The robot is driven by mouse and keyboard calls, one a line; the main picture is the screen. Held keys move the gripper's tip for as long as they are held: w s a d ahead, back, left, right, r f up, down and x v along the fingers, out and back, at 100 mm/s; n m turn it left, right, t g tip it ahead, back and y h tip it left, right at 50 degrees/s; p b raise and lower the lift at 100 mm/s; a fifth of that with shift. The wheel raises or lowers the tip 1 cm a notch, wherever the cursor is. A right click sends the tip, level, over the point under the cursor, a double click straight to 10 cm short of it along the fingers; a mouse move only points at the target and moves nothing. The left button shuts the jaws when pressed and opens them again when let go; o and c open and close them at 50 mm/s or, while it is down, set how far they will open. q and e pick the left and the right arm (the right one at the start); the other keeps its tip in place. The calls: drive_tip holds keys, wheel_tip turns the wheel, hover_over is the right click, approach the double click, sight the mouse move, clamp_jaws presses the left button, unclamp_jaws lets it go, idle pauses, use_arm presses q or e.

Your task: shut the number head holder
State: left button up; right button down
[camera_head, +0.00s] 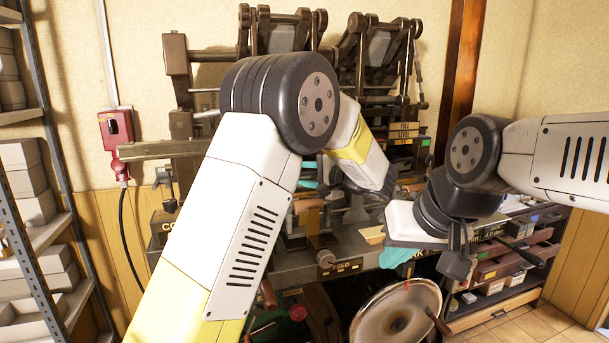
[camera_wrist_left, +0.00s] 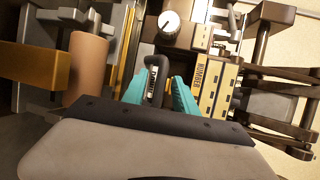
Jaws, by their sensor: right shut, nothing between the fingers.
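The number head holder (camera_wrist_left: 215,88) carries a yellow plate lettered NUMBER in the left wrist view. A dark looped handle (camera_wrist_left: 155,82) with white lettering stands beside it. My left gripper (camera_wrist_left: 160,92) has its two teal fingers on either side of this handle. Whether they touch it I cannot tell. In the head view my left arm and its elbow cover much of the press, and the holder cannot be made out. My right gripper (camera_head: 392,262) is shut and empty, in front of the press and above the round metal dish.
The press frame (camera_head: 180,75) stands against the wall. A round metal dish (camera_head: 372,318) is low in front. A drawer rack (camera_head: 500,268) is at the right, shelves of boxes (camera_head: 30,200) at the left. A red wall box (camera_head: 117,127) hangs left of the press. In the wrist view a tan cylinder (camera_wrist_left: 87,68) lies left of the fingers.

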use_arm(q)
clamp_jaws()
idle(1.4)
